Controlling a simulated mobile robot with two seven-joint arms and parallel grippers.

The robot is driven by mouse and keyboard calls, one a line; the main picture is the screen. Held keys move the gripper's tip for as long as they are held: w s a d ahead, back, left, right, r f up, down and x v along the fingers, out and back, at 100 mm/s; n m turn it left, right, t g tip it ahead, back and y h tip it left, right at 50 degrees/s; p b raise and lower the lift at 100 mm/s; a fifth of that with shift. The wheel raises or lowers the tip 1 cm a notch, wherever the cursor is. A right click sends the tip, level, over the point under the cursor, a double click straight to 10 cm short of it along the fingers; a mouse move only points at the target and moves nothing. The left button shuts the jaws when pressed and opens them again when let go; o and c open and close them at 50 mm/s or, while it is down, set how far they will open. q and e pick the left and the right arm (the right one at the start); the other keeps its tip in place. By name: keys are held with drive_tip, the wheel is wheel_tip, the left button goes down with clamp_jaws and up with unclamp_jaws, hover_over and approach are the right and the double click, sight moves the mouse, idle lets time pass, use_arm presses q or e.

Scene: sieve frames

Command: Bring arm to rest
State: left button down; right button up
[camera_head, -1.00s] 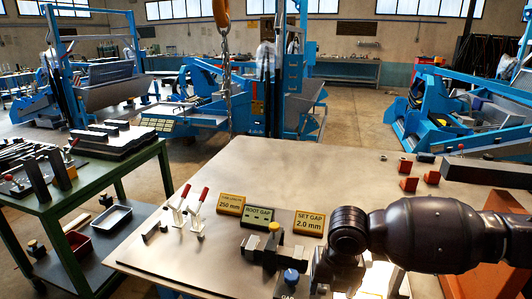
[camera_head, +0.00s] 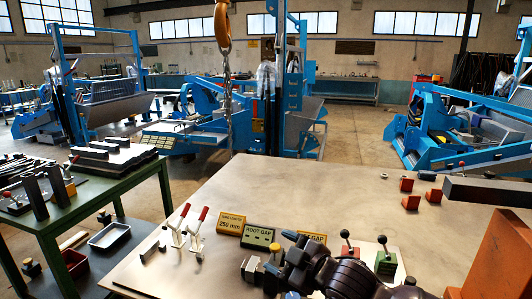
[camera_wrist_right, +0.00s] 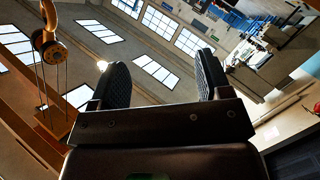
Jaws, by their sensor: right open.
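My right arm (camera_head: 340,272) is dark and low at the front of the table (camera_head: 300,185) in the head view, partly cut off by the bottom edge. It covers part of the set gap sign (camera_head: 314,237). In the right wrist view my right gripper (camera_wrist_right: 160,84) has two dark ribbed fingers set wide apart. Nothing is between them, and the windows and ceiling show behind. My left gripper is not in view.
Toggle clamps (camera_head: 188,228) and the root gap sign (camera_head: 259,238) stand beside the arm. A green block with a lever (camera_head: 385,262) and an orange upright (camera_head: 500,255) are to the right. A hook and chain (camera_head: 223,30) hang behind. The table's middle is clear.

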drive_tip(key=s+d+f+m+t+h, duration=0.2)
drive_tip(key=s+d+f+m+h, duration=0.2)
drive_tip(key=d+f+m, duration=0.3)
drive_tip(key=s+d+f+m+t+h, duration=0.2)
drive_tip(key=s+d+f+m+h, duration=0.15)
drive_tip(key=d+f, duration=0.55)
drive_tip(key=s+d+f+m+g+h, duration=0.1)
drive_tip(key=s+d+f, duration=0.3)
drive_tip(key=s, duration=0.5)
drive_tip(key=s+d+f+m+g+h, duration=0.2)
drive_tip(key=s+d+f+m+g, duration=0.1)
drive_tip(key=s+f, duration=0.5)
drive_tip(key=shift+s+d+f+m, duration=0.4)
drive_tip(key=shift+s+d, duration=0.2)
drive_tip(key=shift+s, duration=0.45)
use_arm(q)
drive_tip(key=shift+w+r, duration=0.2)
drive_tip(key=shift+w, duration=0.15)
use_arm(e)
drive_tip(key=shift+h, duration=0.25)
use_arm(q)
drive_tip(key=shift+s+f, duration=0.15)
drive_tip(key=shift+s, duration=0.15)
